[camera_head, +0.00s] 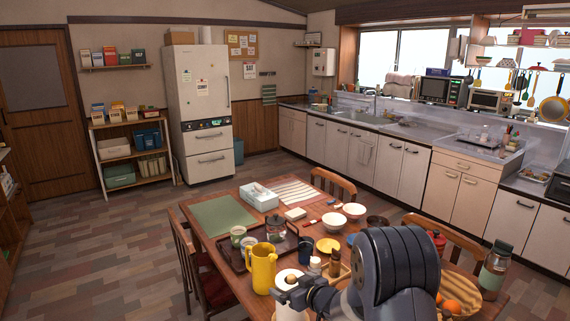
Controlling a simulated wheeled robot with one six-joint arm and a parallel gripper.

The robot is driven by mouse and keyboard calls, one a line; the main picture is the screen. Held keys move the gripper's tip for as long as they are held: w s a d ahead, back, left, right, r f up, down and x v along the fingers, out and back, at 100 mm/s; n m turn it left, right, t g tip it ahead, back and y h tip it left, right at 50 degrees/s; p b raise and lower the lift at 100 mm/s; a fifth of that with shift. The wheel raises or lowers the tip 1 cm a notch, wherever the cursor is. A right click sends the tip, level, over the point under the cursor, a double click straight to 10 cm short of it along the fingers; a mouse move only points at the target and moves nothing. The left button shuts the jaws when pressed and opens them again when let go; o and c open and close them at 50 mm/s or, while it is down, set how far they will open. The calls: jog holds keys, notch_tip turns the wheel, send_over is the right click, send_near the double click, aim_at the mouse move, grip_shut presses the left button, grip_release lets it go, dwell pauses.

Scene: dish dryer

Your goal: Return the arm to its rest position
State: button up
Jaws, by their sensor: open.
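My arm (398,268) is folded at the bottom of the head view, with its large dark grey joint in front of the dining table. My gripper (284,290) points left at the lower end of the arm. It is small and partly blurred into the arm behind it, but its jaws look apart and nothing shows between them. It overlaps a white paper roll (289,311) in the picture; I cannot tell the gap between them.
The dining table (215,253) holds a yellow pitcher (263,270), a dark tray (235,262), white bowls (331,221), a bottle (494,268) and oranges (452,306) close around my arm. Chairs (333,184) surround it. The floor at left (90,260) is clear.

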jog(key=shift+w+a+f, duration=0.2)
jog(key=shift+w+a, duration=0.2)
jog(key=shift+w, duration=0.15)
jog(key=shift+r, duration=0.2)
jog(key=shift+s+d+f, duration=0.2)
jog(key=shift+s, duration=0.1)
jog(key=v, duration=1)
jog(key=x, duration=1)
jog(key=shift+w+a+f, duration=0.1)
jog(key=shift+w+a, duration=0.15)
jog(key=shift+w, duration=0.05)
notch_tip(320, 180, up, 13)
jog(key=p, duration=1)
jog(key=shift+d+p, duration=0.1)
jog(key=shift+p, duration=0.2)
